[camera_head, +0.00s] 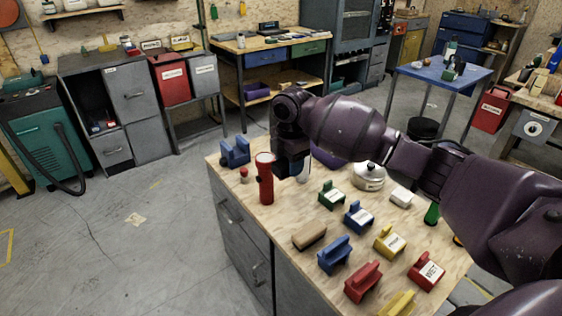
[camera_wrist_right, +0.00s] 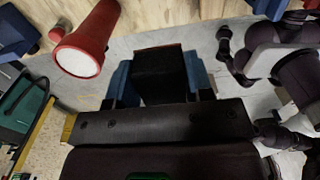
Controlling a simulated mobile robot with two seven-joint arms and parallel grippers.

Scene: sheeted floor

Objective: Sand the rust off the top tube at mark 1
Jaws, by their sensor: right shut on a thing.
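My right gripper (camera_head: 288,168) is over the far left part of the wooden bench, just behind a red torch-like cylinder (camera_head: 265,178). In the head view my gripper hides most of this block. The red cylinder also shows in the wrist view (camera_wrist_right: 85,45), beside the gripper and apart from it. No top tube, rust or mark 1 can be made out. My left gripper is not in view.
The wooden bench top (camera_head: 290,262) carries several coloured blocks, among them a green one (camera_head: 331,196) and a yellow one (camera_head: 389,242). Grey floor (camera_head: 150,245) is open at left.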

